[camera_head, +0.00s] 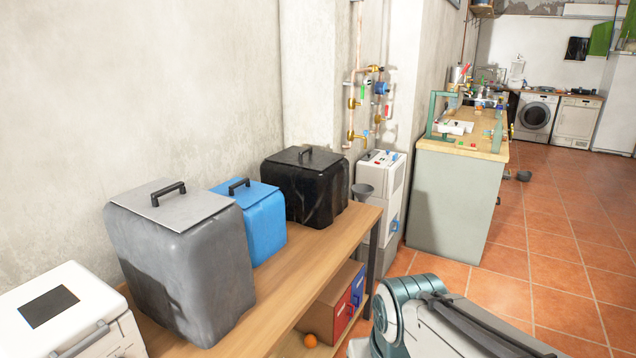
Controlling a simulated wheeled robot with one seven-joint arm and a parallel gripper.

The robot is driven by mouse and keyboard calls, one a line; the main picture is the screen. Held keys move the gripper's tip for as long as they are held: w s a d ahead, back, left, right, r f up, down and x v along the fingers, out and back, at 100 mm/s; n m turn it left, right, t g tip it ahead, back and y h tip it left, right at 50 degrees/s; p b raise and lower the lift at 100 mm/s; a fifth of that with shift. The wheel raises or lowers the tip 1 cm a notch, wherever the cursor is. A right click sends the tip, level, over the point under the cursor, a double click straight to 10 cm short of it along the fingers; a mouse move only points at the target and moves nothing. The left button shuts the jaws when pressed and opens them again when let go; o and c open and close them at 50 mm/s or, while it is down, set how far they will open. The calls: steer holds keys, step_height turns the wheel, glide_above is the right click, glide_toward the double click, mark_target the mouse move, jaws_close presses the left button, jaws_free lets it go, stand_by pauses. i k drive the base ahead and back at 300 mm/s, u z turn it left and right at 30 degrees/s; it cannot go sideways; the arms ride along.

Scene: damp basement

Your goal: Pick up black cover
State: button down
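The black cover (306,190) is a box-shaped, glossy black thing with a flat top and a dark handle on top. It stands upright at the far end of a wooden bench (285,290), near the wall. A blue cover (262,222) of like shape stands just left of it, and a larger grey cover (190,262) stands nearer. Each has a dark handle on top. Whatever may be under the covers is hidden. Part of my arm shows at the bottom right, well apart from the black cover. My gripper is not in view.
A white appliance (75,315) stands at the near left. Under the bench are red and blue drawers (343,312) and an orange ball (310,341). Pipes with valves and a white machine (382,185) stand beyond the black cover. Tiled floor at right is mostly clear.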

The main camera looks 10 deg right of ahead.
mark_target(313, 184)
steer(key=k, duration=1.15)
steer(key=u, duration=1.1)
steer(key=i, duration=1)
steer(key=z, duration=0.25)
steer(key=k, duration=1)
steer(key=z, duration=1.8)
steer(key=i, duration=1.95)
steer(key=z, duration=0.3)
